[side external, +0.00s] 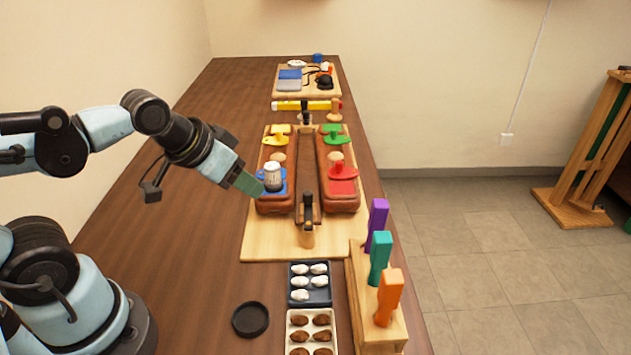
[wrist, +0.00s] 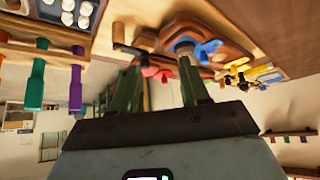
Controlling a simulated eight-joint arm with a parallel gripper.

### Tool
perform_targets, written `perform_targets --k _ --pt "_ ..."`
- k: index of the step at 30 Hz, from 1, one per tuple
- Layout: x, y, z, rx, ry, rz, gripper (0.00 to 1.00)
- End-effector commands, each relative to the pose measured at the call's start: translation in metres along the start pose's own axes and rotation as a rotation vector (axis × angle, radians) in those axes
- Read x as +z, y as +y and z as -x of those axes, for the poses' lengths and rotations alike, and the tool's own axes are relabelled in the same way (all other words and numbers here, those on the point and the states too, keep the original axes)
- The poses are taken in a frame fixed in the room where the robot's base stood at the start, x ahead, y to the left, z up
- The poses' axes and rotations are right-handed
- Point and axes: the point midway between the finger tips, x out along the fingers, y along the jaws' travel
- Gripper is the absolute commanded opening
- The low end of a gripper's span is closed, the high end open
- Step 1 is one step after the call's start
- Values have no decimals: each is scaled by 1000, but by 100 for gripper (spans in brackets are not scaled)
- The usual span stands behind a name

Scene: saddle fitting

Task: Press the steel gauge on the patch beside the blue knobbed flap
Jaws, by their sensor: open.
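The steel gauge (side external: 272,178), a pale cylinder with a dark lower part, stands upright at the near end of the left brown saddle pad, on or against the blue patch (side external: 283,188). The blue flap (side external: 261,174) lies beside it; its knob is not clearly visible. My gripper (side external: 260,192) is open, its green fingers slanting down close to the gauge from the left. In the wrist view my gripper (wrist: 160,64) has its fingers apart, and the gauge (wrist: 185,47) shows just beyond the right fingertip, by the blue flap (wrist: 209,48). Contact cannot be told.
A yellow flap (side external: 275,138), green flap (side external: 333,138) and red flap (side external: 343,172) sit on the pads. A rack (side external: 362,300) of coloured handles stands front right. Trays (side external: 310,283) and a black dish (side external: 250,319) lie in front. The table's left side is clear.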

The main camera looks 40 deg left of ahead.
Motion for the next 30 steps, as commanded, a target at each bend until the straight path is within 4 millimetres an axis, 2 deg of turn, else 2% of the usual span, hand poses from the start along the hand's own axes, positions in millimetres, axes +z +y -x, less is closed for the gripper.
perform_targets --k 26,27,30 --pt "0 0 0 0 0 0 45" --pt "0 0 0 0 0 0 44" --pt "-1 0 0 -1 -4 1 28"
